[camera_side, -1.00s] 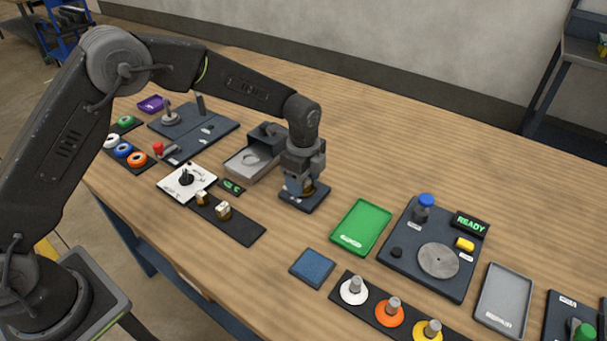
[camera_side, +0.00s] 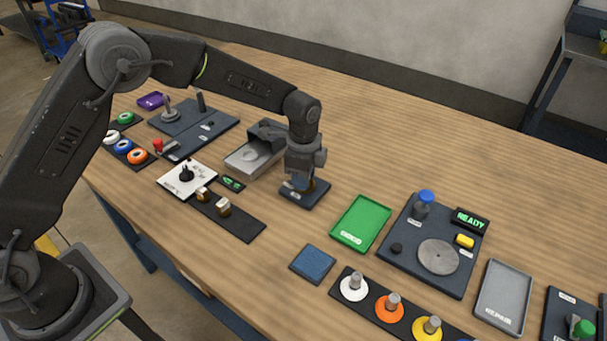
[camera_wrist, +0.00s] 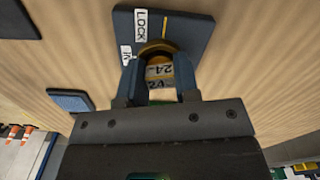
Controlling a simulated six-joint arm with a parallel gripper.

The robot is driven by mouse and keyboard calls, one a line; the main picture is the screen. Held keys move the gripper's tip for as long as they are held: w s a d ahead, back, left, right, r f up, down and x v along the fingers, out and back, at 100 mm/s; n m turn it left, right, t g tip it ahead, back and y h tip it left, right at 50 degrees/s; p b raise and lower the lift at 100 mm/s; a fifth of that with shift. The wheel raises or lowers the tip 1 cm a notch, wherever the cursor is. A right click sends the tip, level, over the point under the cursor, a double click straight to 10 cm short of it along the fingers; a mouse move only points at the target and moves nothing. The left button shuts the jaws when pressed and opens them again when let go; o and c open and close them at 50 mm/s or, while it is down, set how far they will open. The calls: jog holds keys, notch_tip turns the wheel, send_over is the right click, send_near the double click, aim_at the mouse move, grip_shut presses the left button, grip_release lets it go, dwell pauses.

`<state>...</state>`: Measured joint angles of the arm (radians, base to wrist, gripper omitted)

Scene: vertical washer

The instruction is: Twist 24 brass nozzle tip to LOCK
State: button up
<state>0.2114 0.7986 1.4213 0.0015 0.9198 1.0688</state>
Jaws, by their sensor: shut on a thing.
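The brass nozzle tip (camera_wrist: 159,70) carries a white label reading 24 and sits in a dark base plate (camera_wrist: 190,28). The plate has a LOCK label, a second, partly hidden label and a yellow line near the top edge. My gripper (camera_wrist: 160,78) is shut on the nozzle tip, one blue-grey finger on each side. In the side view my gripper (camera_side: 303,183) points straight down over the same dark plate (camera_side: 318,198), and the tip is mostly hidden between the fingers.
A black strip with two brass pieces (camera_side: 223,206) lies to the left. A grey tray (camera_side: 243,160) stands behind left. A green tray (camera_side: 361,222) and a blue pad (camera_side: 313,264) lie to the right. Bare table separates them from the plate.

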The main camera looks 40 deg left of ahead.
jog(key=n, duration=0.6)
jog(key=shift+d+n, duration=0.1)
jog(key=shift+n, duration=0.3)
jog(key=n, duration=0.4)
jog(key=shift+s, duration=0.1)
jog(key=n, duration=0.3)
jog(key=shift+n, duration=0.4)
jog(key=o, duration=1.4)
jog(key=shift+r, duration=0.1)
jog(key=shift+r, duration=3.45)
